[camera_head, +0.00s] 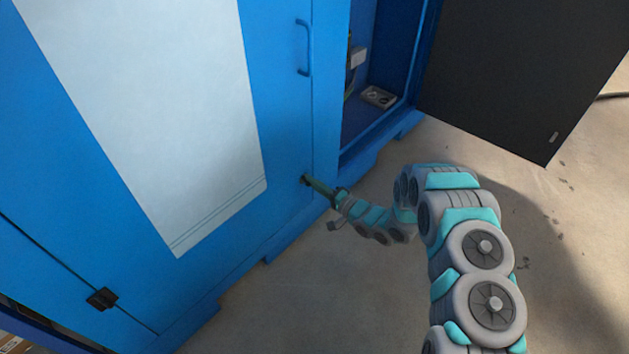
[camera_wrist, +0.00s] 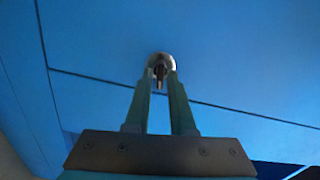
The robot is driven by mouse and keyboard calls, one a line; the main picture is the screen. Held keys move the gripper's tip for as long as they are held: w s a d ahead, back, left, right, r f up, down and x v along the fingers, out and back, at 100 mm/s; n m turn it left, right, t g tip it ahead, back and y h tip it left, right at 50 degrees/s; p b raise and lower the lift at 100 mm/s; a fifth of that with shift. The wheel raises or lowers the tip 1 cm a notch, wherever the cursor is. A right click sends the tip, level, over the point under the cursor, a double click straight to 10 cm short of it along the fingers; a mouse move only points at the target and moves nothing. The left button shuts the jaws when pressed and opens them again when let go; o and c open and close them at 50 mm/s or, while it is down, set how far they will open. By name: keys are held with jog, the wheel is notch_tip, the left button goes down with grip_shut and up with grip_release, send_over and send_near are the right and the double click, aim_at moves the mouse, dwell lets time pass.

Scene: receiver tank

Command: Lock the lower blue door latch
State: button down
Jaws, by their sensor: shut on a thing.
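The blue door (camera_head: 283,130) with a large white panel is closed, and its lower latch (camera_head: 305,179) sits near the door's lower right edge. In the wrist view the latch (camera_wrist: 161,66) is a small round metal fitting with a dark middle part on the blue face. My gripper (camera_head: 312,184) reaches the latch from the right. In the wrist view the green fingers of my gripper (camera_wrist: 160,82) are close together around the latch's dark middle part. The fingertips hide part of the latch, so its exact turn angle is hard to tell.
A blue handle (camera_head: 304,48) is higher on the door. To the right is an open compartment with a small grey box (camera_head: 378,97) inside. A dark open door (camera_head: 520,75) stands at the upper right. A black hinge (camera_head: 102,298) is at the lower left. The concrete floor in front is clear.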

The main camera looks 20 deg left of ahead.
jog(key=shift+m+p, duration=0.3)
jog(key=shift+m, duration=0.6)
jog(key=shift+f, duration=0.1)
jog(key=c, duration=0.9)
grip_release()
jog(key=shift+c, duration=0.2)
jog(key=v, duration=0.7)
jog(key=shift+d+b, duration=0.4)
jog(key=shift+b, duration=0.05)
